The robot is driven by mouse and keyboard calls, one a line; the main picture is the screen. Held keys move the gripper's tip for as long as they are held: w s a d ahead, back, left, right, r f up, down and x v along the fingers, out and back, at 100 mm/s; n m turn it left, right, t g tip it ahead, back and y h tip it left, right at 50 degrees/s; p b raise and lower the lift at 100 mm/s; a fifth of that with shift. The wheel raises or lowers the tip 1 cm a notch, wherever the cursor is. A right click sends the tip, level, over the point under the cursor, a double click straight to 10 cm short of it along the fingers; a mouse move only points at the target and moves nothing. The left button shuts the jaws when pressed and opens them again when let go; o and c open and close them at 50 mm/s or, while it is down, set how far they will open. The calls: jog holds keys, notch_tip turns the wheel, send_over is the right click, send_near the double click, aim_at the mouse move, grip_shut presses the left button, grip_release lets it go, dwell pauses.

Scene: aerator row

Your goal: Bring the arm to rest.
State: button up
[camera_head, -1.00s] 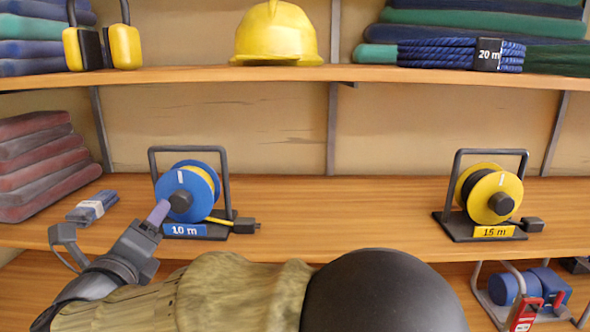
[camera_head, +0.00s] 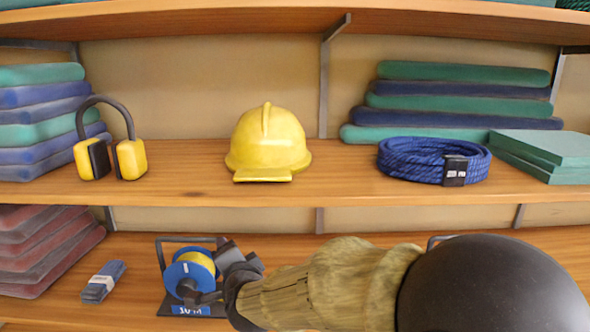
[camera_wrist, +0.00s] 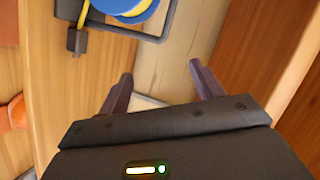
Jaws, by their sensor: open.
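My gripper (camera_wrist: 163,75) is open and empty in the wrist view, its two dark fingers spread apart. In the head view my arm comes in from the lower right, and the gripper end overlaps the right side of the blue 10 m cable reel (camera_head: 189,277) on the lower shelf. In the wrist view the blue reel (camera_wrist: 125,8) is cut off at the top, beyond the fingertips and apart from them. A black plug on a yellow cable (camera_wrist: 77,40) lies beside its frame.
A yellow helmet (camera_head: 268,145), ear defenders (camera_head: 130,160) and a coiled blue rope (camera_head: 420,160) stand on the shelf above. Folded red cloths (camera_head: 40,250) and a small blue packet (camera_head: 103,282) are left of the reel. The yellow reel is mostly hidden behind my arm.

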jog(key=s+d+r+n+g+h+p, duration=0.1)
jog(key=s+d+r+n+g+p, duration=0.1)
jog(key=s+d+p, duration=0.3)
jog(key=s+d+r+n+g+h+p, duration=0.2)
jog(key=s+d+n+g+p, duration=0.2)
jog(key=d+p, duration=0.6)
jog(key=s+d+r+n+g+h+p, duration=0.2)
jog(key=s+d+p, duration=0.6)
jog(key=d, duration=0.5)
jog(key=n+g, duration=0.1)
jog(key=g, duration=0.1)
jog(key=shift+r+g, duration=0.35)
jog(key=shift+g, duration=0.05)
